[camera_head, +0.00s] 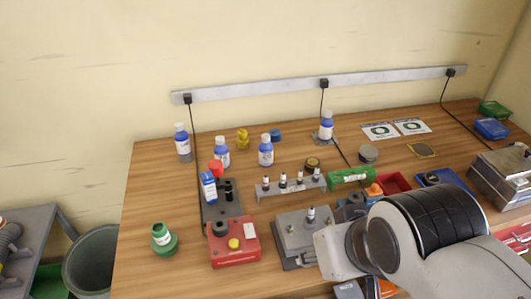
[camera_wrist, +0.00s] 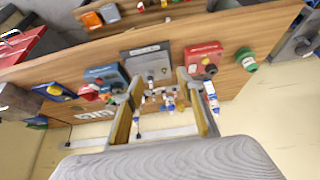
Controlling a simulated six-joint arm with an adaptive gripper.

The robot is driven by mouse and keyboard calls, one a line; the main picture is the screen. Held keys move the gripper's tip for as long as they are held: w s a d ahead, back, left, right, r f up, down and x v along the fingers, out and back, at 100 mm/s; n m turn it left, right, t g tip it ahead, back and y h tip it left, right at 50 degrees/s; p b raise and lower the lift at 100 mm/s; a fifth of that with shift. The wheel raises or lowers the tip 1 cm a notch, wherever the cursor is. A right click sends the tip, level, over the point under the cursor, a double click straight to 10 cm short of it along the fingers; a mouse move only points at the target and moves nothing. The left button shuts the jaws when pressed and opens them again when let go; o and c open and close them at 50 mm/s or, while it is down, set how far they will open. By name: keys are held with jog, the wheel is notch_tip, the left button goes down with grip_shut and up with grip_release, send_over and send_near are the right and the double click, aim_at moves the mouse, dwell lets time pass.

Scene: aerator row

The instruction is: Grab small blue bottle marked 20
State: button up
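Several white bottles with blue labels or bands stand on the wooden table: one at the back left (camera_head: 182,142), two nearer the middle (camera_head: 222,154) (camera_head: 265,150), one farther right at the back (camera_head: 326,126). Another blue-labelled bottle (camera_head: 209,188) is by a dark stand on the left. The number 20 is not readable on any of them. In the wrist view, my gripper (camera_wrist: 160,78) is open, with its two fingers apart and nothing held. A blue-and-white bottle (camera_wrist: 211,98) shows beside the right finger. The fingers are not clearly visible in the head view.
A red box (camera_head: 234,242), a grey device (camera_head: 301,236) and a row of small vials on a rack (camera_head: 290,188) crowd the table's middle. Black cords hang from the wall rail (camera_head: 270,90). The left tabletop is fairly clear.

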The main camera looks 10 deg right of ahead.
jog(key=shift+w, duration=0.1)
jog(key=w+d+t+h, duration=0.15)
jog(key=w+d, duration=0.25)
jog(key=w, duration=1)
jog(key=n+t+y, duration=0.1)
jog(key=t, duration=0.4)
send_near(269, 139)
jog(key=s+d+r, duration=0.4)
jog(key=w+a+f+n+t+y, duration=0.1)
jog(key=w+a+f+y, duration=0.1)
jog(key=w+f, duration=0.4)
jog(key=shift+w+f+t+y, duration=0.35)
jog(key=shift+w+f+y, duration=0.1)
jog(key=shift+y, duration=0.1)
jog(key=shift+w+a, duration=0.1)
jog(key=shift+a, duration=0.05)
jog(key=shift+x, duration=1.2)
